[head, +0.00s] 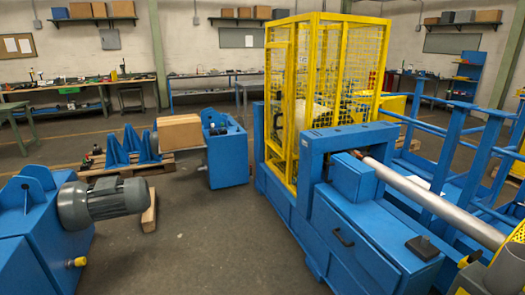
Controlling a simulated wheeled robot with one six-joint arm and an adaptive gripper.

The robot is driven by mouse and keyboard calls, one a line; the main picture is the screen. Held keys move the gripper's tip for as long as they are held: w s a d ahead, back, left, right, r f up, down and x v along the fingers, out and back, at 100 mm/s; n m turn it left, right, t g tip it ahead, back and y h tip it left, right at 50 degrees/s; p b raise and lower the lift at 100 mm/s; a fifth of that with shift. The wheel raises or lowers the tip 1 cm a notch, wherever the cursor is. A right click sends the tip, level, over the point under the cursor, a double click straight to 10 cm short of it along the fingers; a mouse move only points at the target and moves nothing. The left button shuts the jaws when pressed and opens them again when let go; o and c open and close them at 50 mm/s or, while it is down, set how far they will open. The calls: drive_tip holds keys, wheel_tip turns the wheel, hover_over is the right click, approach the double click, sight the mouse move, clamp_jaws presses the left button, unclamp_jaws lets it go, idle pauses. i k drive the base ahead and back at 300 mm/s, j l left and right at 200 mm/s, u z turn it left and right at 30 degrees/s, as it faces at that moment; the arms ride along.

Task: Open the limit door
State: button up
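A yellow mesh cage (362,65) stands on the blue machine frame at centre right. Its left side has a narrow, tall yellow framed panel (279,100) that looks like a door and appears shut in the cage frame. I cannot tell for certain that this is the limit door. Its latch or handle is too small to make out.
A blue machine cabinet (375,250) with a black handle stands in front of the cage, with a long metal shaft (440,205) above it. A grey motor (103,202) on a blue base is at left. A cardboard box (180,132) sits behind. Floor between is clear.

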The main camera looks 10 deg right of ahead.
sight(343, 178)
drive_tip(key=i+z, duration=0.3)
drive_tip(key=i, duration=0.35)
drive_tip(key=i+z, duration=0.25)
drive_tip(key=i, duration=0.45)
drive_tip(key=i+j+z, duration=0.1)
drive_tip(key=i+j, duration=0.3)
drive_tip(key=i+j+z, duration=0.1)
drive_tip(key=i+j, duration=0.25)
drive_tip(key=j, duration=0.3)
